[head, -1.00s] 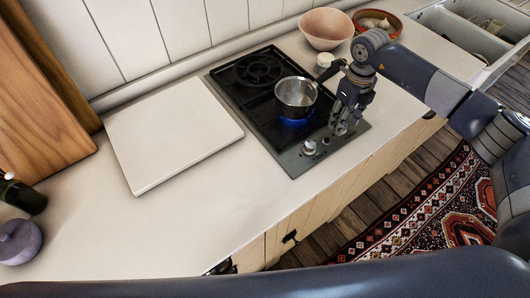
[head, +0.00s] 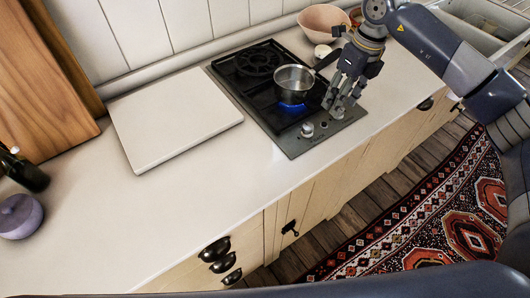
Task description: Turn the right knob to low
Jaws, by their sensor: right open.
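The black stove (head: 256,88) is set in the white counter. A metal pot (head: 295,84) stands on its front burner, with a blue flame (head: 291,106) under it. The left knob (head: 307,129) shows on the front panel, with a small dark button (head: 323,124) beside it. My right gripper (head: 343,108) is open and points down over the right end of the panel. Its fingers cover the right knob, so its setting is hidden, and I cannot tell whether they touch it. No left gripper shows; a dark arm part of mine crosses the bottom.
A white board (head: 172,117) lies left of the stove. A pink bowl (head: 322,22) and a small white-topped jar (head: 322,51) stand behind my right gripper. A purple pot (head: 18,215) and a dark bottle (head: 22,170) stand at far left. The front counter is clear.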

